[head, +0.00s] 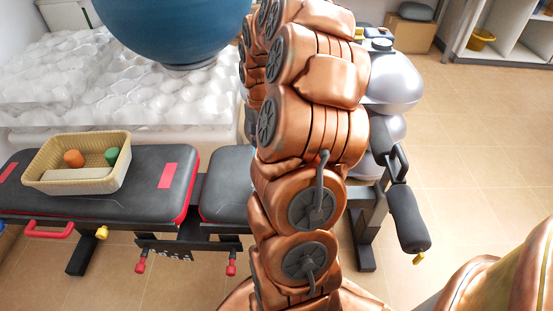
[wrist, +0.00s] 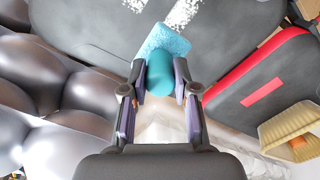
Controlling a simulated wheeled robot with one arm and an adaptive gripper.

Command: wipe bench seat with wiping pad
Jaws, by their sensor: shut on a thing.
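My gripper (wrist: 160,80) is shut on the round teal handle of the wiping pad (wrist: 163,42). The pad's light-blue speckled face lies over the dark grey bench seat (wrist: 95,25); I cannot tell whether it touches it. White speckled marks (wrist: 182,13) show on the seat just beyond the pad, and another streak is at the top edge. In the head view my arm hides the gripper, the pad and part of the seat (head: 228,180).
A longer bench section (head: 150,207) with red trim carries a yellow basket (head: 125,165) holding orange and green things. A silver rounded object (head: 392,80) stands behind my arm. A blue ball (head: 172,30) is at the back. Tiled floor (head: 470,170) is open on the right.

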